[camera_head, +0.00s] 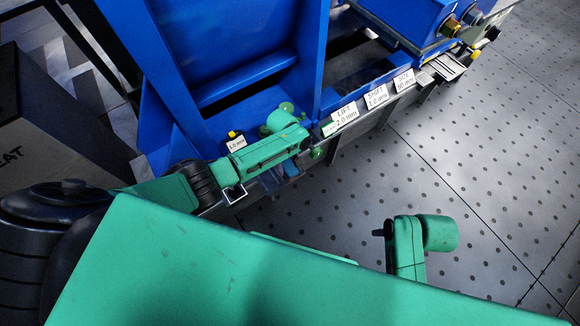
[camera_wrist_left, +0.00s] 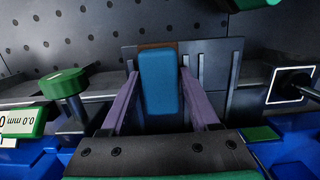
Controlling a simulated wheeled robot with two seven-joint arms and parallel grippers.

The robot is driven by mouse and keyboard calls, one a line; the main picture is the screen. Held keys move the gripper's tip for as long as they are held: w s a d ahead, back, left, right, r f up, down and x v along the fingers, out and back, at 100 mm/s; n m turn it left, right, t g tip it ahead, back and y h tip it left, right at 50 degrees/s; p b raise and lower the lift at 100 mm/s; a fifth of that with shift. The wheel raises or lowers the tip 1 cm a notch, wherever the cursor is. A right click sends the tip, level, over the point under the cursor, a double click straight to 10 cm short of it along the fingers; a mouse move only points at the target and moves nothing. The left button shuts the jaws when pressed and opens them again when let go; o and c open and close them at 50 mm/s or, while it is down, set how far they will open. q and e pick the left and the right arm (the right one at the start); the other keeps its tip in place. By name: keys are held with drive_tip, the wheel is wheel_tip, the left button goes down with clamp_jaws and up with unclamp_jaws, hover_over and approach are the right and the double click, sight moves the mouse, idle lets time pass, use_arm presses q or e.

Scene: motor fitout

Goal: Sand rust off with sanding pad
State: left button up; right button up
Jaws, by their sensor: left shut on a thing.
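My left gripper (camera_wrist_left: 159,78) is shut on a blue sanding pad (camera_wrist_left: 158,86), with a purple finger on each side of it. The pad lies in front of a grey slotted plate (camera_wrist_left: 217,75). A brown, rust-coloured strip (camera_wrist_left: 150,46) shows just past the pad's far end; the pad hides the rest. I cannot tell whether the pad touches the plate. In the head view my left gripper (camera_head: 284,172) is small and partly hidden beside the blue frame's edge. My right gripper is out of view.
A blue machine frame (camera_head: 222,30) carries labels such as LIFT 2.0 mm (camera_head: 345,115) along its edge. A green knob (camera_wrist_left: 63,83) stands left of the plate. A dark box (camera_head: 45,130) stands at the left. The dotted floor (camera_head: 470,150) at the right is clear.

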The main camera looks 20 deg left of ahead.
use_arm(q)
drive_tip(key=shift+w+a, duration=0.35)
drive_tip(key=shift+a, duration=0.15)
drive_tip(key=shift+w+a+f+b, duration=0.2)
drive_tip(key=shift+w+a+b, duration=0.4)
drive_tip(key=shift+a, duration=0.1)
drive_tip(key=shift+w+a+r, duration=0.1)
drive_tip(key=shift+w+a, duration=0.1)
drive_tip(key=shift+a, duration=0.05)
drive_tip(key=shift+s+d+r+p, duration=0.1)
drive_tip(key=shift+s+d+p, duration=0.5)
drive_tip(key=shift+d+p, duration=0.15)
drive_tip(key=shift+s+d, duration=0.3)
drive_tip(key=shift+d, duration=0.1)
drive_tip(key=shift+s+d+r+p, duration=0.1)
drive_tip(key=shift+s+d+p, duration=0.5)
drive_tip(key=shift+p, duration=0.3)
drive_tip(key=shift+s+d, duration=0.2)
drive_tip(key=shift+d, duration=0.15)
drive_tip(key=shift+w+a+f, duration=0.25)
drive_tip(key=shift+w+a, duration=0.1)
drive_tip(key=shift+w+a+b, duration=0.45)
drive_tip(key=shift+a+b, duration=0.05)
drive_tip(key=shift+a, duration=0.1)
drive_tip(key=shift+a+r, duration=0.1)
drive_tip(key=shift+a, duration=0.05)
drive_tip(key=shift+w+a+b, duration=0.35)
drive_tip(key=shift+w+a, duration=0.65)
